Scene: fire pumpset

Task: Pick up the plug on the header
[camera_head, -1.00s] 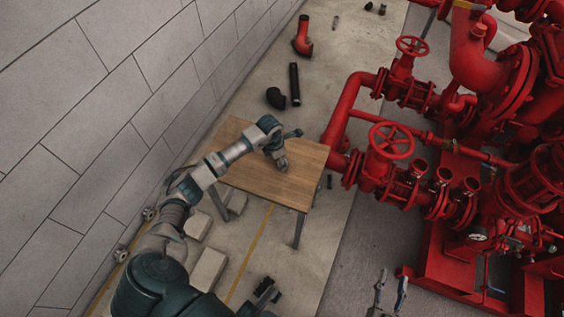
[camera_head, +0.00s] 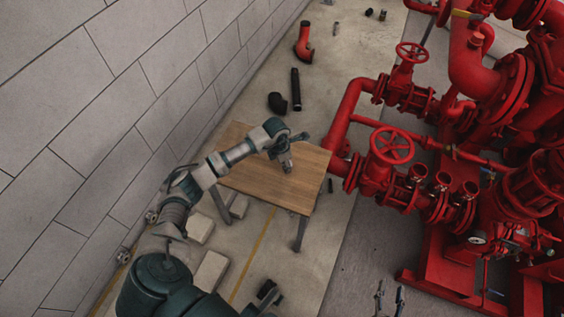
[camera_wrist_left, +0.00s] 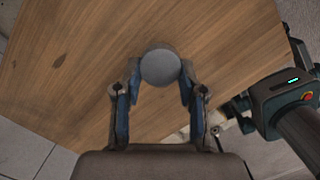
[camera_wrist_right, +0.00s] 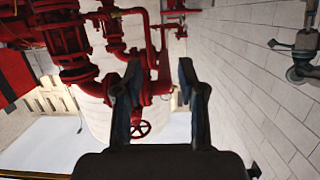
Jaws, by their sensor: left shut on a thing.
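A round grey plug (camera_wrist_left: 160,67) shows end-on in the left wrist view, between the two fingers of my left gripper (camera_wrist_left: 158,88). My left gripper is shut on it. In the head view my left gripper (camera_head: 287,166) points down over the brown wooden table (camera_head: 255,187), and the plug is too small there to make out clearly. I cannot tell whether the plug touches the table top. My right gripper (camera_wrist_right: 158,75) is open and empty in its wrist view; in the head view its fingertips (camera_head: 389,297) show at the bottom edge, away from the table.
Red pump pipework with a handwheel valve (camera_head: 391,146) stands right of the table. A block wall (camera_head: 90,130) runs along the left. A black elbow (camera_head: 277,102), a black pipe (camera_head: 296,90) and a red elbow (camera_head: 304,42) lie on the floor beyond the table. The table top is otherwise clear.

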